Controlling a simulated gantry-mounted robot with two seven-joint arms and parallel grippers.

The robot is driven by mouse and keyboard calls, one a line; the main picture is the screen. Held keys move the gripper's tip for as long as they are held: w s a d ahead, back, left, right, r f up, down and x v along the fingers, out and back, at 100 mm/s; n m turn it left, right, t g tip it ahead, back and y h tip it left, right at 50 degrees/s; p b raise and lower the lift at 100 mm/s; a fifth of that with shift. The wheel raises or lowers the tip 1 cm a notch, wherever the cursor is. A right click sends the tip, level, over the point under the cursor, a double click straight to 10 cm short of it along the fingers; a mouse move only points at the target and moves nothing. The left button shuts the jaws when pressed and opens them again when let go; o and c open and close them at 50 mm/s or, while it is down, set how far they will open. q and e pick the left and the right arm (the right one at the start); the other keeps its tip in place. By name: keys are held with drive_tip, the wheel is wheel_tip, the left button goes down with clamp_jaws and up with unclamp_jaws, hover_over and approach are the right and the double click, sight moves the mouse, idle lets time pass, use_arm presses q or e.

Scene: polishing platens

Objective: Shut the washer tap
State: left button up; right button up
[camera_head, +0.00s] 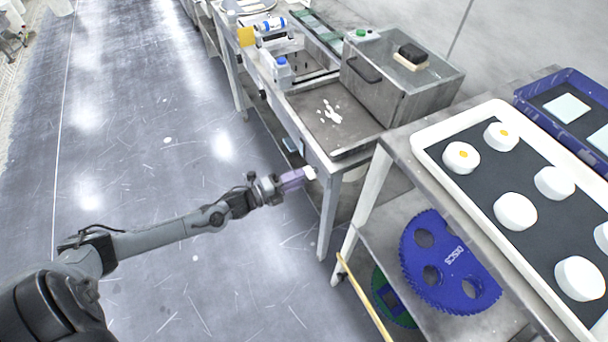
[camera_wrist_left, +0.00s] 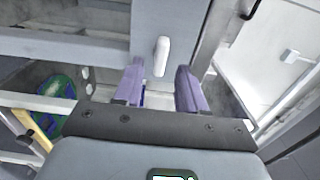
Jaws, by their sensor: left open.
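My left gripper (camera_head: 297,179) reaches in from the left, its purple fingers at the front edge of the grey bench. A small white piece (camera_head: 310,172), which looks like the tap lever, shows just past the fingertips. In the left wrist view the white lever (camera_wrist_left: 162,56) stands upright against a grey surface, between the two open fingers (camera_wrist_left: 159,72) of my left gripper as seen from there. A gap shows on both sides of it. I cannot tell how deep it sits between them. My right gripper is not in view.
A bench (camera_head: 335,135) with white spots on top carries a grey metal box (camera_head: 395,85). To the right a white tray (camera_head: 430,155) holds several white discs. Below it lies a blue perforated disc (camera_head: 445,265), near a yellow pole (camera_head: 362,295).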

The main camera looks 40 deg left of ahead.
use_arm(q)
drive_tip(key=p+v, duration=0.1)
drive_tip(key=v, duration=0.6)
drive_tip(key=shift+s, duration=0.2)
